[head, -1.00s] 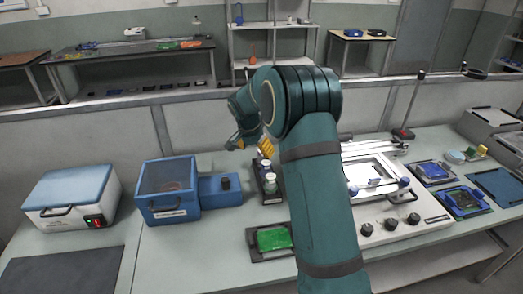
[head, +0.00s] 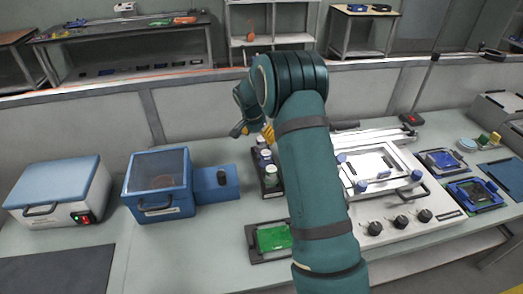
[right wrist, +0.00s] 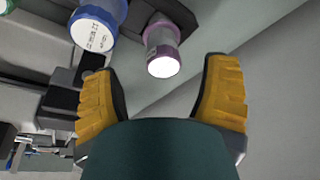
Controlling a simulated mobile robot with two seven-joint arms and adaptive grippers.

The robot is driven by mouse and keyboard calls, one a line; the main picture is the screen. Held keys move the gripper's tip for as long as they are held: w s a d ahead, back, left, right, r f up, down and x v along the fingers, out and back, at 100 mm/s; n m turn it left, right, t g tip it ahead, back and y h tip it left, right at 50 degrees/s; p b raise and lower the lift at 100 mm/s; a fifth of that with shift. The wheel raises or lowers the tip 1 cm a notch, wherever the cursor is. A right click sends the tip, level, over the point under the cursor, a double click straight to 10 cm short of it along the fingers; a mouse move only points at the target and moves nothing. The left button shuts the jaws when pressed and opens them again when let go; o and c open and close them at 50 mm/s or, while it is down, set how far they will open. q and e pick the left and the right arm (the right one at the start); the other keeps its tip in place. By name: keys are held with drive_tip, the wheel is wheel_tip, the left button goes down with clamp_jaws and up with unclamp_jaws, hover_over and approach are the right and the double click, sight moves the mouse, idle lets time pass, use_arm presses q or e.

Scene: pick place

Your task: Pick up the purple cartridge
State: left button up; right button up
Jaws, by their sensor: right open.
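The purple cartridge (right wrist: 162,47) shows in the right wrist view, with a purple collar and a bright white end. It stands in a dark rack, beside a blue cartridge (right wrist: 98,25); part of a green one (right wrist: 6,5) shows at the corner. My right gripper (right wrist: 160,97) is open, its yellow fingers apart and empty, with the purple cartridge ahead of the gap and not between them. In the head view the right gripper (head: 254,131) is at the far end of the black rack (head: 272,192); I cannot make out the purple cartridge there. My left gripper is not in view.
A blue box with a clear lid (head: 160,178) stands left of the rack. A green plate in a black holder (head: 273,238) lies in front. A white machine with knobs (head: 400,205) is to the right, partly behind my right arm. A low wall runs behind the bench.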

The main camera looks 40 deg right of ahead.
sight(261, 139)
drive_tip(key=shift+w+d+b+x, duration=0.15)
drive_tip(key=shift+b+x, duration=0.1)
drive_tip(key=shift+x, duration=1.35)
drive_tip(key=shift+w+d+b+x, duration=0.1)
drive_tip(key=shift+b+x, duration=0.1)
drive_tip(key=shift+x, duration=1.45)
drive_tip(key=shift+s+r, duration=0.1)
drive_tip(key=shift+r, duration=0.1)
clamp_jaws()
